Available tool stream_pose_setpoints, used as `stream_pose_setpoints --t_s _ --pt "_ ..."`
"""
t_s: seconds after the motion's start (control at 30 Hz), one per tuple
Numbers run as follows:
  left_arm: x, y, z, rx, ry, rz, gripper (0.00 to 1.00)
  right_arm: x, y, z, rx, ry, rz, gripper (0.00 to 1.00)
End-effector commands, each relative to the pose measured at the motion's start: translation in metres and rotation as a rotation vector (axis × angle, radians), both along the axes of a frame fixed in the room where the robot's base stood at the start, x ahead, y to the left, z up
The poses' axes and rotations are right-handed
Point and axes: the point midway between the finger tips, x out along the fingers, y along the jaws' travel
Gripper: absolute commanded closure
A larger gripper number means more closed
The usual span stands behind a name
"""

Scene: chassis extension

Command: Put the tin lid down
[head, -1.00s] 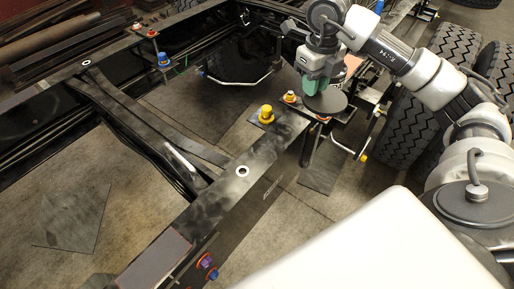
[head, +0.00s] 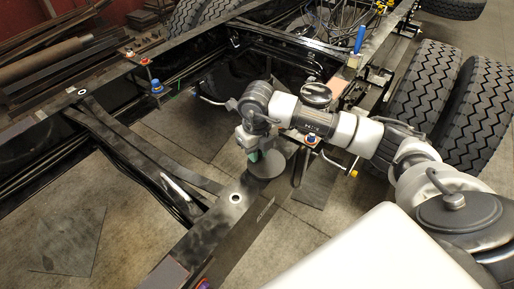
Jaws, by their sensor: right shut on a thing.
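The tin lid (head: 268,164) is a flat, dark grey disc. It is over the black chassis rail (head: 222,208), near the rail's far end. My right gripper (head: 254,156), with greenish fingers, is shut on the lid at its left edge. I cannot tell whether the lid touches the rail or hangs just above it. My right arm comes in from the right and hides part of the rail end behind it. My left gripper is not in view.
A round, shiny metal thing (head: 316,95) stands beyond my forearm. A blue and orange bolt (head: 310,139) is right of the lid. A white ring (head: 235,197) marks the rail's bare top nearer me. Large tyres (head: 482,108) stand at the right.

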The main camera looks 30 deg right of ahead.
Motion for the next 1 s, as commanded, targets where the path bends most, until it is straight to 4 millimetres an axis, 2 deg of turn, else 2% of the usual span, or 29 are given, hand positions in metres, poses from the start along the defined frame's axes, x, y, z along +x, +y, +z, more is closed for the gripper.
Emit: stream_pose_setpoints --t_s 0.4,0.43,0.57,0.6,0.83,0.93,1.0 --pt "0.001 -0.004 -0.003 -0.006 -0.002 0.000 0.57 0.000 0.000 -0.009 0.001 -0.001 0.001 1.00" --pt "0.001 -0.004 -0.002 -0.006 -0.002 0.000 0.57 0.000 0.000 -0.008 0.001 -0.001 0.001 0.75" --pt "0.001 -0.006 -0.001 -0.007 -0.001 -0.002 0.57 0.000 0.000 -0.007 0.001 -0.001 0.001 0.55" --pt "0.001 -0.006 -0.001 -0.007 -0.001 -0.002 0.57 0.000 0.000 -0.007 0.001 -0.001 0.001 0.53" --pt "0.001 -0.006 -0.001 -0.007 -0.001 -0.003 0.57 0.000 0.000 -0.007 0.001 -0.001 0.001 0.53" --pt "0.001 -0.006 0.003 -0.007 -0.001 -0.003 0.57 0.000 0.000 -0.002 0.001 -0.001 0.001 0.53" --pt "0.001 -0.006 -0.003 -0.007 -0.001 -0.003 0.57 0.001 0.000 0.004 0.000 -0.005 0.001 0.53"
